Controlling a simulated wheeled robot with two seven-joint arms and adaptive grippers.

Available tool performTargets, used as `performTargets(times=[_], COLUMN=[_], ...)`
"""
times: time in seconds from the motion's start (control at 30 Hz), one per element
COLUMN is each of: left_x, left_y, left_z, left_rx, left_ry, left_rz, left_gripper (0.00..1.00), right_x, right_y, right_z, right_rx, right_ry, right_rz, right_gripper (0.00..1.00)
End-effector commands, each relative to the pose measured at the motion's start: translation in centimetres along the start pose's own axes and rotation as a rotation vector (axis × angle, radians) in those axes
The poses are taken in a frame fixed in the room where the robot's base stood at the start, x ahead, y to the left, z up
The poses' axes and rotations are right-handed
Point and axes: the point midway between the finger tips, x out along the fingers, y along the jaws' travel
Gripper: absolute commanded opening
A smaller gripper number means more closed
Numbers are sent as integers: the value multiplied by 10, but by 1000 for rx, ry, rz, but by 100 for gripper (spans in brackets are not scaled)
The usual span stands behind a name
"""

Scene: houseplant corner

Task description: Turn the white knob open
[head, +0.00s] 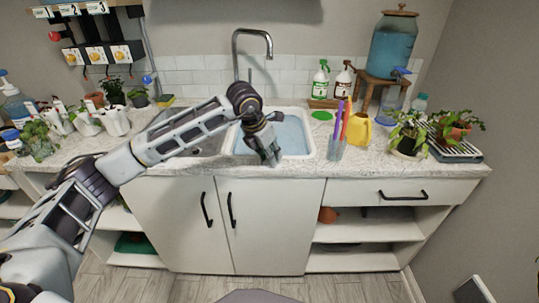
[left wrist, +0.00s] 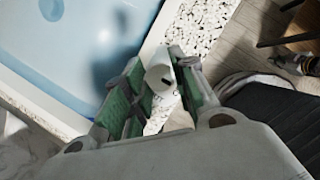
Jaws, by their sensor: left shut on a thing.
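The white knob (left wrist: 159,79) shows in the left wrist view as a short round piece with a small dark mark on its face. My left gripper (left wrist: 162,72) has its green-padded fingers on both sides of it, shut on it. In the head view my left gripper (head: 271,158) points down at the front rim of the sink (head: 299,131), and the knob is hidden behind it. My right gripper is not in view.
The sink basin holds blue water, with a tall faucet (head: 252,32) behind. A cup of colored sticks (head: 336,148) and a yellow jug (head: 359,129) stand close to the right. White cabinet doors (head: 264,222) are below. Potted plants crowd the left counter.

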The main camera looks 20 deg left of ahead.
Motion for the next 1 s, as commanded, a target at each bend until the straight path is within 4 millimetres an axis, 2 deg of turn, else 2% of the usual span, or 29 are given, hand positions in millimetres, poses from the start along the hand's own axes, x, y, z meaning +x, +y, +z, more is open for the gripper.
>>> performTargets(times=[0.47, 0.5, 0.63, 1.0], left_x=[0, 0, 0, -1], left_y=[1, 0, 0, 0], left_z=[0, 0, 0, 0], left_rx=[-14, -14, -14, -13], left_ry=[1, 1, 1, 1], left_rz=[7, 7, 6, 6], left_gripper=[3, 29, 46, 48], right_x=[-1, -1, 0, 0], right_y=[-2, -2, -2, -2], right_z=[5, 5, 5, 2], right_rx=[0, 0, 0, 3], right_ry=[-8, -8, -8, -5], right_rz=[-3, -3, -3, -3], right_gripper=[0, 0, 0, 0])
